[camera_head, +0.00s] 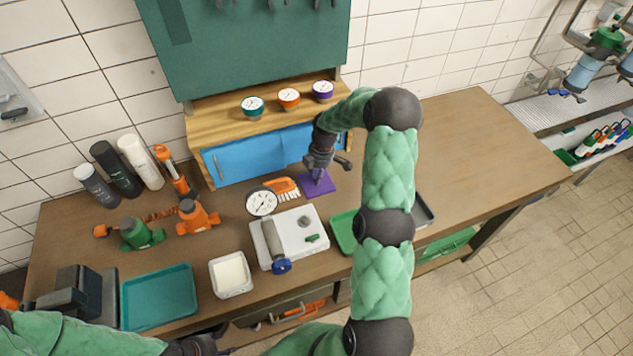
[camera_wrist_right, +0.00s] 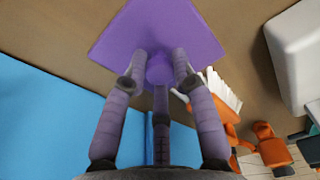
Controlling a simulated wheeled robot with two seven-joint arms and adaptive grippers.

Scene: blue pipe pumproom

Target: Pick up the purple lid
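The purple lid (camera_head: 322,187) is a flat purple square with a round knob in its middle. It is near the back of the wooden table, in front of the blue cabinet doors; I cannot tell whether it touches the table. My right gripper (camera_head: 318,174) points down over it. In the right wrist view the lid (camera_wrist_right: 150,30) fills the top middle, and the fingertips (camera_wrist_right: 160,65) close in against the sides of its knob. My left gripper (camera_head: 205,343) shows only partly at the bottom edge of the head view, and its fingers are unclear.
An orange brush (camera_head: 284,187) lies just left of the lid, close to my right fingers. A white scale (camera_head: 290,240) stands in front. A teal tray (camera_head: 160,297) and a white container (camera_head: 231,273) are at the front left. The table's right side (camera_head: 480,150) is clear.

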